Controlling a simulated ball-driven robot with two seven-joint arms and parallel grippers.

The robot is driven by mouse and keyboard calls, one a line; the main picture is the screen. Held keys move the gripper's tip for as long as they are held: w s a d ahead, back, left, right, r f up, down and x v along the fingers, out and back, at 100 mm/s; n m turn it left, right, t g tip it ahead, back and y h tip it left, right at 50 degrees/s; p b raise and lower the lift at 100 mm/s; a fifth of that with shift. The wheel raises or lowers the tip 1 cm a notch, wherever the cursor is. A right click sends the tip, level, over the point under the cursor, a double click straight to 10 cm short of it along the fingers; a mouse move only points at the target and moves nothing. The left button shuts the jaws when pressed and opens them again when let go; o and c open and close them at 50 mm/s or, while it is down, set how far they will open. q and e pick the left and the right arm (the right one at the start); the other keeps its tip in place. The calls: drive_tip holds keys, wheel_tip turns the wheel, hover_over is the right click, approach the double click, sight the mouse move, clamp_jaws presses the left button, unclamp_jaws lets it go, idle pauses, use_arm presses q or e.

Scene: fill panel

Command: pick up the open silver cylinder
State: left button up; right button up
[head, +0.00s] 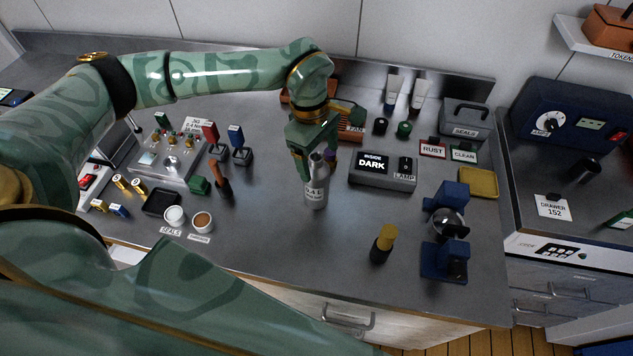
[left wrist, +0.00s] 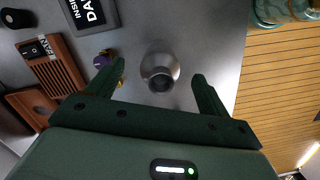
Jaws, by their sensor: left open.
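The open silver cylinder (head: 317,192) stands upright on the grey bench in the head view, with a narrower neck and a partly readable label ending in "4 L". In the left wrist view the cylinder (left wrist: 160,72) shows from above, with its dark round mouth towards me. My left gripper (head: 314,165) points down at the cylinder's top. In the left wrist view its two fingers are spread, one on each side of the cylinder, with a gap on both sides. Nothing is held. My right gripper is not in view.
A small purple item (left wrist: 104,58) lies near one finger. A brush-like tool (head: 221,182) stands left. A yellow-topped black bottle (head: 382,245) stands front right. Bench in front is clear.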

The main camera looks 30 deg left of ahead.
sight(317, 167)
use_arm(q)
wheel_tip(317, 167, down, 4)
drive_tip(key=shift+s+a+f, duration=0.1)
drive_tip(key=shift+f, duration=0.1)
clamp_jaws()
drive_tip(key=shift+r, duration=0.1)
